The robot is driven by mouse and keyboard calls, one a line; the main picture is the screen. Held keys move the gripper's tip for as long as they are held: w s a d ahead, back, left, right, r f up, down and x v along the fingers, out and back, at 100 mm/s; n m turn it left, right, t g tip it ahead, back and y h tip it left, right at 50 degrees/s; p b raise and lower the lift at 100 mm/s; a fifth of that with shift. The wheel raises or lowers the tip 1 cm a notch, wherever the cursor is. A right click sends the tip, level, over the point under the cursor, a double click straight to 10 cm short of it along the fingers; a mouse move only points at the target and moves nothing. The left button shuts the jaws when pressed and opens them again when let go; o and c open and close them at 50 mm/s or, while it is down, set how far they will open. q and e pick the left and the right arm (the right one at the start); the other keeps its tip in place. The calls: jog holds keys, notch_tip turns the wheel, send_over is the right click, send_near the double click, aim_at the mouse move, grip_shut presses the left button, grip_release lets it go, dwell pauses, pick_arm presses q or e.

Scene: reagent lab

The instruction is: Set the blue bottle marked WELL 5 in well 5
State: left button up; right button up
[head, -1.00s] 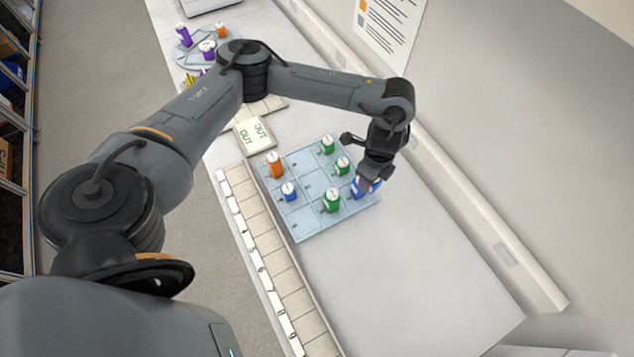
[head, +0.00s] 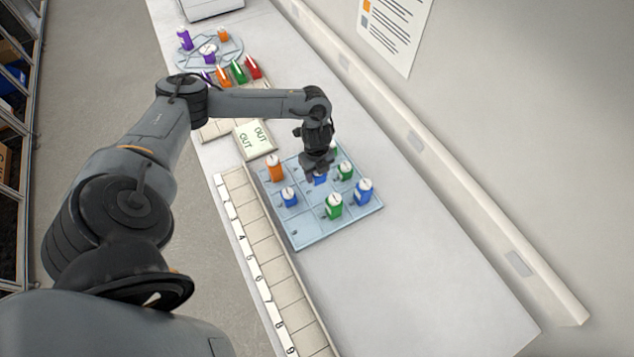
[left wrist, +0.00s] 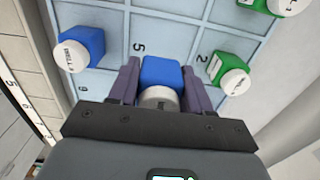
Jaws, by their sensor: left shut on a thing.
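My left gripper (head: 317,172) is over the middle of the light blue well tray (head: 322,229). It is shut on a blue bottle (head: 320,180), which shows between the fingers (left wrist: 163,95) in the left wrist view. That bottle (left wrist: 160,72) has a pale cap towards the camera; I cannot read its marking. The number 5 (left wrist: 138,47) is printed on the tray just beside it, at the upper left. Whether the bottle touches the tray floor is unclear. My right gripper is not in view.
Around the middle of the tray stand an orange bottle (head: 275,167), blue bottles (head: 289,197) (head: 363,191) and green bottles (head: 334,206) (head: 346,170). A numbered strip (head: 262,255) runs along the tray's left side. An OUT pad (head: 254,139) lies behind. The bench at right is clear.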

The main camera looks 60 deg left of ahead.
aim_at(317, 182)
pick_arm(q)
jog(key=shift+f, duration=2.9)
jog(key=shift+f, duration=0.15)
jog(key=o, duration=1)
jog(key=shift+o, duration=0.2)
